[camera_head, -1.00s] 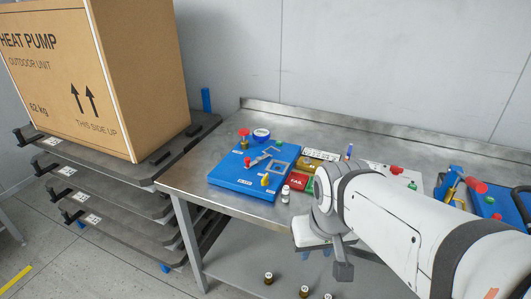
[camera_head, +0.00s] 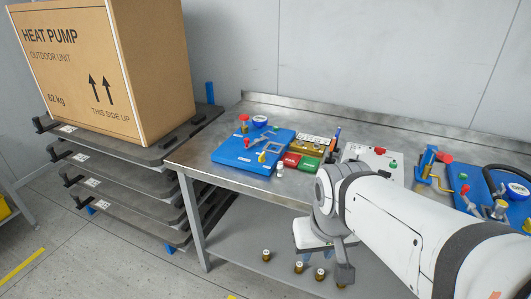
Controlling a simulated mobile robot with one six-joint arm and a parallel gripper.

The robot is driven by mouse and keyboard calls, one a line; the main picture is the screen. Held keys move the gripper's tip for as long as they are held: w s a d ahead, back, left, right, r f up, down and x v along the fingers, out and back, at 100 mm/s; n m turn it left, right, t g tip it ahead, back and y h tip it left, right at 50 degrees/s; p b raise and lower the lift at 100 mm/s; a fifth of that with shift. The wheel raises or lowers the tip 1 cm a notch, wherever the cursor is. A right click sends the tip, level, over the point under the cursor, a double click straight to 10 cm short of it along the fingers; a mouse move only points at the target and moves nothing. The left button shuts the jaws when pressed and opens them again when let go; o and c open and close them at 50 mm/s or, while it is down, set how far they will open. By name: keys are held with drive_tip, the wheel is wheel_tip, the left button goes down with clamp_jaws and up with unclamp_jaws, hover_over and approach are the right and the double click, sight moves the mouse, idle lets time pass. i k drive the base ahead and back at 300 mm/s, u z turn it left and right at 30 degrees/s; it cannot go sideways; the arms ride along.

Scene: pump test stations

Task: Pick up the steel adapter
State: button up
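I cannot tell for certain which piece is the steel adapter. A small pale cylinder (camera_head: 280,170) stands at the table's front edge, right of the blue pump board. Several small dark fittings with light tops (camera_head: 298,267) stand on the lower shelf, below and around my gripper. My gripper (camera_head: 318,251) hangs in front of the table edge, above the lower shelf and pointing down. My own wrist hides most of its fingers, so its opening does not show. I see nothing held in it.
The steel table (camera_head: 215,174) carries a blue board (camera_head: 232,158) with a gauge, red and green tiles, and a second blue station (camera_head: 477,184) at right. A large heat pump box (camera_head: 160,75) stands on stacked dark pallets (camera_head: 115,196) at left. The lower shelf (camera_head: 238,245) is mostly bare.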

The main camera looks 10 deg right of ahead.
sight(280, 168)
drive_tip(key=z, duration=0.3)
drive_tip(key=i, duration=0.95)
drive_tip(key=u, duration=0.4)
